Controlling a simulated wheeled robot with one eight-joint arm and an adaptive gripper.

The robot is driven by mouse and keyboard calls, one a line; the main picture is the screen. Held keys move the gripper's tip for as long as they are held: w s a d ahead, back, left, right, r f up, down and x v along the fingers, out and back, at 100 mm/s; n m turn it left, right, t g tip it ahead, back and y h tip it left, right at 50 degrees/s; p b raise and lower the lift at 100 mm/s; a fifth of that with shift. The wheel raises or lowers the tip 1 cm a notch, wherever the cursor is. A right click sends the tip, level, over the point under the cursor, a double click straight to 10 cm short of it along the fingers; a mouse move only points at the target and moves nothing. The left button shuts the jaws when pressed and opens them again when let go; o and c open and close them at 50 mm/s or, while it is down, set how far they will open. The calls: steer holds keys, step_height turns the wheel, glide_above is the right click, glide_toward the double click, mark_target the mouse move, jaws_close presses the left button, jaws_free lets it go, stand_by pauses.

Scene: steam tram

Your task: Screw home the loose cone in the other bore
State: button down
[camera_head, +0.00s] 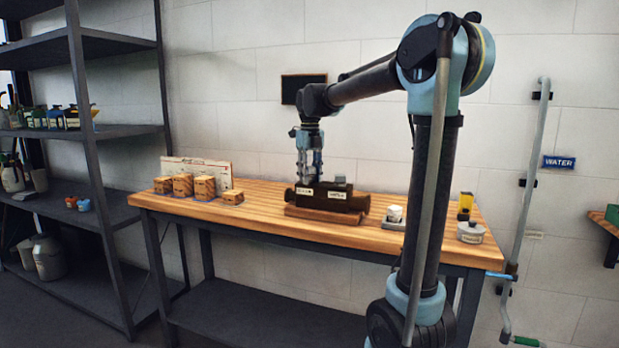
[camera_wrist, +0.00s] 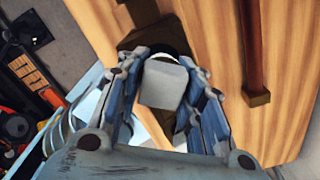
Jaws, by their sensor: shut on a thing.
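A dark brown cylindrical body (camera_head: 325,198) with two bores' worth of fittings and pale labels lies on a wooden cradle (camera_head: 325,216) on the bench. A grey square-headed piece (camera_head: 339,181) stands on top, right of my gripper. My gripper (camera_head: 309,172) points down over the left part of the body. In the wrist view its blue fingers are shut on a grey square head (camera_wrist: 165,84), seemingly that of the loose cone. A dark rim shows behind this head. The cone's taper and the bore under it are hidden, so I cannot tell how deep it sits.
The wooden bench (camera_head: 258,212) carries several small wooden boxes (camera_head: 204,187) at left. A white round item (camera_head: 394,213), a yellow item (camera_head: 465,202) and a grey lidded tin (camera_head: 470,232) stand at right. Dark shelving (camera_head: 88,131) is at far left.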

mark_target(310, 167)
steer(key=shift+c, duration=1.8)
jaws_free()
steer(key=shift+r, duration=1.35)
steer(key=shift+r, duration=2.4)
